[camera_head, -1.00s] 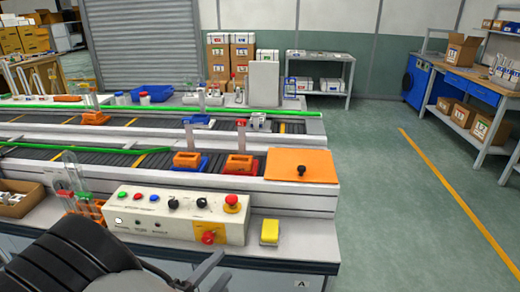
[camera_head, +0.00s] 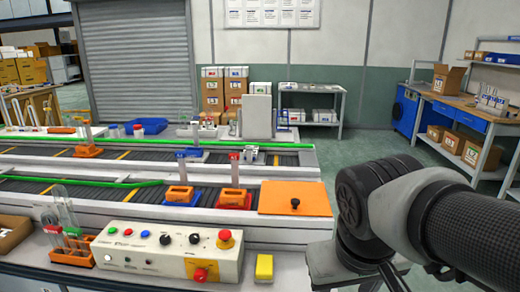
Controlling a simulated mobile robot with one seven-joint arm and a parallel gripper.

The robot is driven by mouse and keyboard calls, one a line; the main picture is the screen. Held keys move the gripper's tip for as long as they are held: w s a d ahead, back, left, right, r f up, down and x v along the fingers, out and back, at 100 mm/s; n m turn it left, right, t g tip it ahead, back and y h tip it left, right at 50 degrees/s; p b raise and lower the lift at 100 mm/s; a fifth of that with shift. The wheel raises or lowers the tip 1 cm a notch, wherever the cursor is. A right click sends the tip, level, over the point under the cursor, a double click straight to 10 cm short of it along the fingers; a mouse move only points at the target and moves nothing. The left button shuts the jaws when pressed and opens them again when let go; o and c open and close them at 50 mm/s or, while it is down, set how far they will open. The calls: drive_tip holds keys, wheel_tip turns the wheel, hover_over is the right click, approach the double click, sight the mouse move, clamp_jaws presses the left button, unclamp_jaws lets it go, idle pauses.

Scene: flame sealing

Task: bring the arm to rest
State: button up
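My arm (camera_head: 445,225) reaches in from the right edge of the head view, with a black rounded joint (camera_head: 358,205) and grey links low at the right. No gripper fingers can be made out; the arm's lower end runs out of the frame at the bottom. The visible part of the arm stands in front of the right end of the bench, and I see nothing held.
A control panel (camera_head: 165,253) with a red button and a yellow block (camera_head: 264,267) lie at the bench front. An orange plate (camera_head: 295,198) and orange holders on a blue base (camera_head: 180,197) and red base (camera_head: 235,200) stand behind. Floor beyond the arm is partly clear.

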wheel_tip(320, 180, up, 21)
drive_tip(key=t+y+p, duration=0.1)
drive_tip(key=t+p, duration=0.1)
drive_tip(key=p, duration=1.5)
drive_tip(key=shift+s+d+f+m, duration=0.15)
drive_tip(key=shift+s+m, duration=0.25)
